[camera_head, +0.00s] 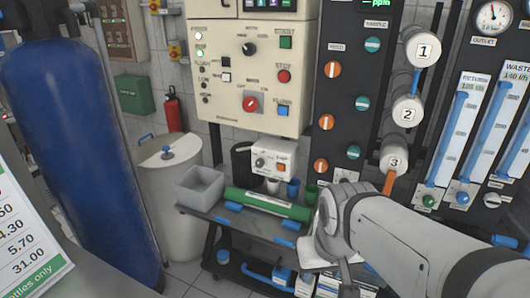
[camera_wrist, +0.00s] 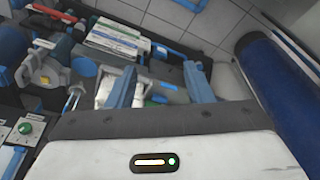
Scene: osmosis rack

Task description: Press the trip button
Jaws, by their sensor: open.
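The cream control panel (camera_head: 228,65) hangs on the wall at the upper middle of the head view. The labels are too small to read, so I cannot tell which is the trip button. My gripper (camera_wrist: 160,85) is open and empty, with its blue-tipped fingers apart, over the bench area, away from the panel. The wrist view does not show the panel.
A green cylinder (camera_head: 267,204) and a grey bin (camera_head: 201,186) rest on the bench below the panel. A blue tank (camera_head: 85,150) stands at left, with a white barrel (camera_head: 168,195) beside it. White numbered housings (camera_head: 407,110) jut out at right, near my arm.

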